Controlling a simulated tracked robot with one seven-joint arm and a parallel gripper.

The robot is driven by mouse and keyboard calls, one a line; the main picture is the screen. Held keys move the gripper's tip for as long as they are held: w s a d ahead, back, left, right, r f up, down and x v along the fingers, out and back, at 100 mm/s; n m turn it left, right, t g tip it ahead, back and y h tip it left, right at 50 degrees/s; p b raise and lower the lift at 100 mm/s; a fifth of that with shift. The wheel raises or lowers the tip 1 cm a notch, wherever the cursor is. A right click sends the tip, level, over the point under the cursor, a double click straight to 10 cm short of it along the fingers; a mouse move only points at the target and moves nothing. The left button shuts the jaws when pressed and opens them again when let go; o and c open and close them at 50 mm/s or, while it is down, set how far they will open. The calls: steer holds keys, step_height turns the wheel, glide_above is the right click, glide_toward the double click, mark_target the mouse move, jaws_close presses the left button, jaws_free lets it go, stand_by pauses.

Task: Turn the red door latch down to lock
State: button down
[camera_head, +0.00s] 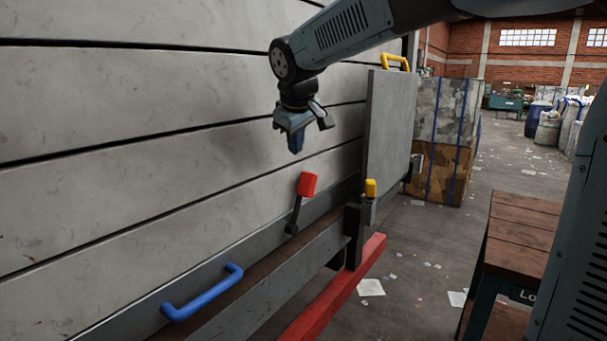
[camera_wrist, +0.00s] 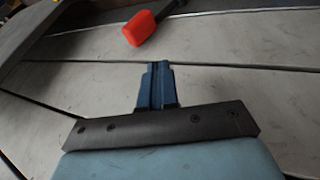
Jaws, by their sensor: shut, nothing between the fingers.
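The red door latch (camera_head: 307,185) is a red grip on a short dark lever, low on the grey panelled door. In the head view its lever stands nearly upright, leaning slightly right, with the red grip at the top. My gripper (camera_head: 295,146) is above the latch and a little to its left, pointing down, apart from it. In the wrist view the red grip (camera_wrist: 139,28) shows beyond the blue fingertips (camera_wrist: 157,72), near the top edge. The fingers are together with nothing between them.
A blue handle (camera_head: 203,291) is at the door's lower left. A grey upright panel (camera_head: 388,125) with a yellow handle (camera_head: 395,61) stands right of the latch, and a yellow-topped post (camera_head: 370,188) is near it. A red beam (camera_head: 335,290) runs below. A wooden-topped table (camera_head: 520,230) is at right.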

glide_toward(302, 184)
step_height(302, 184, down, 3)
steer(key=a, duration=0.2)
steer(key=shift+w+d+f, duration=0.35)
steer(key=shift+w, duration=0.15)
steer(key=shift+w+d+f, duration=0.35)
steer(key=shift+w, duration=0.15)
steer(key=shift+w+d+f, duration=0.15)
steer(key=shift+w+d, duration=0.15)
steer(key=shift+w, duration=0.1)
steer(key=shift+a, duration=0.1)
